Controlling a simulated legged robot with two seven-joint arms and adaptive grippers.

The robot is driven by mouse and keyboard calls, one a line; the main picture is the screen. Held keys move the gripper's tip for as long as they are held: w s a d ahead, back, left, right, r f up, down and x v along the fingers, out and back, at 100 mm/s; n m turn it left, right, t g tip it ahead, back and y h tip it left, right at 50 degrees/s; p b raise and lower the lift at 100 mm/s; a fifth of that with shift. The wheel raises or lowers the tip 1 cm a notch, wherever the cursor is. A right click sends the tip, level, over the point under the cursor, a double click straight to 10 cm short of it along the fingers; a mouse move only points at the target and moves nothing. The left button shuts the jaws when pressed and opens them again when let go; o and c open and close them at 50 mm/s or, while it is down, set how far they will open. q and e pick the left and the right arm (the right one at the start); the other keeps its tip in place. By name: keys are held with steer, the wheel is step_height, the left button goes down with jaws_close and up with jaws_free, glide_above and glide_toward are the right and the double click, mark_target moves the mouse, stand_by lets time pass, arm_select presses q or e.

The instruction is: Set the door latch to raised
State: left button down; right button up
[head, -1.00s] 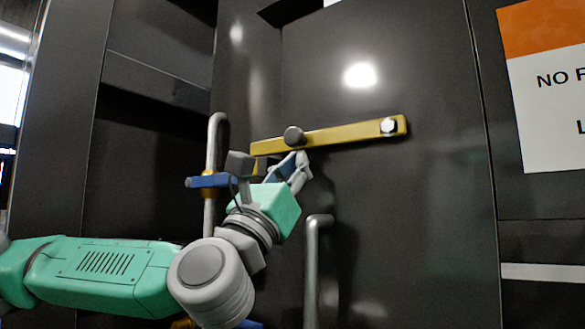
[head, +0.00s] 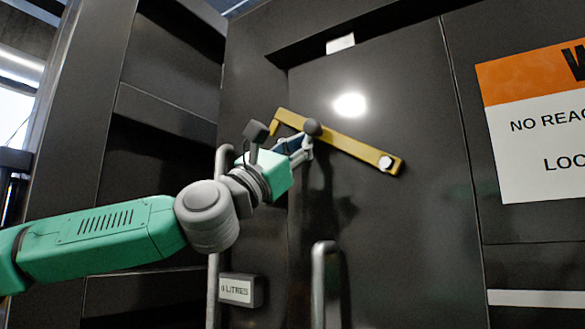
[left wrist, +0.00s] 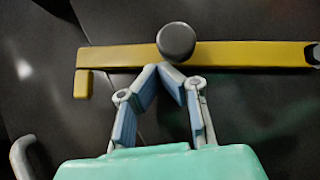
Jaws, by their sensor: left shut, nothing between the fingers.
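The door latch (head: 350,148) is a yellow bar on the dark door. It pivots at a bright bolt at its right end, and its left end is tilted up. A dark round knob (head: 312,127) sticks out of the bar left of its middle. My left gripper (head: 306,143) is shut and empty, with its fingertips just under the knob, at or very near it. In the left wrist view the closed fingertips (left wrist: 172,68) meet at the bar's lower edge below the knob (left wrist: 176,41). Whether they touch is hard to tell. My right gripper is not in view.
Two vertical grey handles, a left one (head: 214,270) and a right one (head: 319,280), stand out from the doors below the latch. An orange and white warning sign (head: 535,140) is at the right.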

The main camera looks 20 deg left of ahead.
mark_target(327, 113)
arm_select(q)
steer(key=d+r+m+g+h, duration=0.1)
steer(key=r+m+g, duration=0.1)
steer(key=m, duration=0.1)
steer(key=shift+s+d+r+h, duration=0.1)
steer(key=shift+d+r+h, duration=0.1)
steer(key=shift+h, duration=0.2)
steer(key=shift+d+r, duration=0.2)
steer(key=shift+r, duration=0.4)
steer(key=shift+d, duration=0.1)
